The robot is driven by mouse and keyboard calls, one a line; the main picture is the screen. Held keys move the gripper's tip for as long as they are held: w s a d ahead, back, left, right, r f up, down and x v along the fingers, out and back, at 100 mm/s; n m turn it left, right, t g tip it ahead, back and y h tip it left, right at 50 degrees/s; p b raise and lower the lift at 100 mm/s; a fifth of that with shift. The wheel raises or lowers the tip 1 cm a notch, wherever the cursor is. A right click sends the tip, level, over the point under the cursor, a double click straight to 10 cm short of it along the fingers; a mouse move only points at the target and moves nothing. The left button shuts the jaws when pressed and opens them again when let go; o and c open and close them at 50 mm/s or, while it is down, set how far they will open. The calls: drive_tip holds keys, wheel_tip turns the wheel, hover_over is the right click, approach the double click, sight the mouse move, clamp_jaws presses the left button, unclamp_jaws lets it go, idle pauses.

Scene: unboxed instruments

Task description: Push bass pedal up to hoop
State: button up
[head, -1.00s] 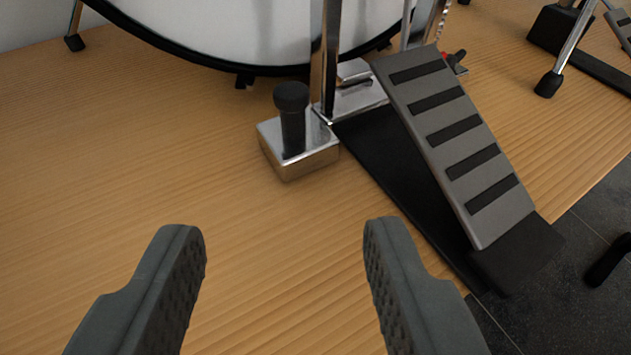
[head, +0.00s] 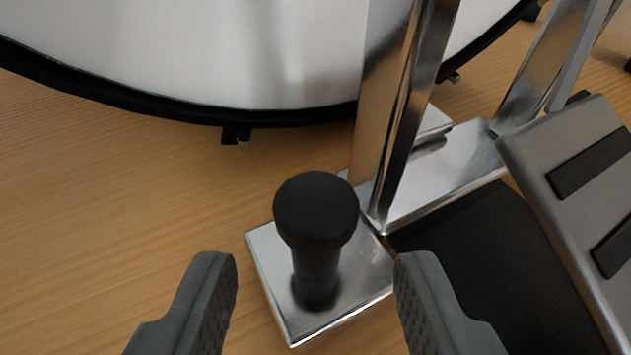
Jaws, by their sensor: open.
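The bass pedal has a grey footboard (head: 572,185) with black strips, a black base plate (head: 490,265) and chrome posts (head: 408,110). At its left a chrome block (head: 272,262) carries an upright black knob (head: 316,212). The bass drum's black hoop (head: 180,109) curves across the top, behind the pedal. A chrome clamp part (head: 432,128) of the pedal lies near the hoop; whether they touch is hidden by the post. My gripper (head: 316,275) is open, its fingers on either side of the knob in the picture, with nothing held.
The white drum head (head: 240,55) fills the top. A small black lug (head: 236,135) sticks out under the hoop. The wooden floor (head: 110,220) to the left is clear. The footboard and posts take up the right side.

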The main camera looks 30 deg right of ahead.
sight(315, 251)
drive_tip(key=shift+x, duration=1.65)
